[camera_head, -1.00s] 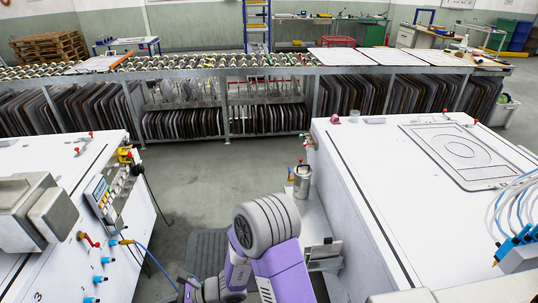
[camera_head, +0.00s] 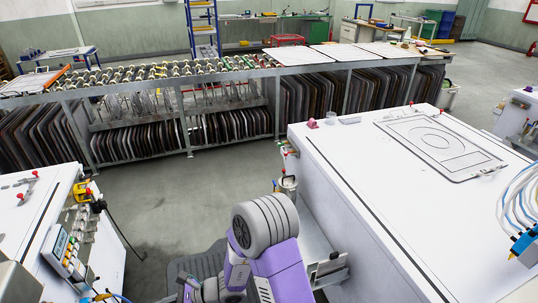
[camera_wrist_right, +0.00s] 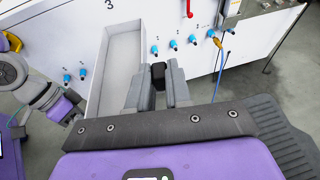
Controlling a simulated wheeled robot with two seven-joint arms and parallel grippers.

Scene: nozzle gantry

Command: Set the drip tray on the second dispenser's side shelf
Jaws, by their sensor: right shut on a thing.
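A white dispenser (camera_head: 400,190) stands at the right in the head view. A metal side shelf (camera_head: 312,238) runs along its left side, partly hidden by my purple arm.
Another white machine (camera_head: 30,215) with taps and controls stands at left. Grey floor (camera_head: 195,205) lies between. A roller-topped rack (camera_head: 190,90) stands behind.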

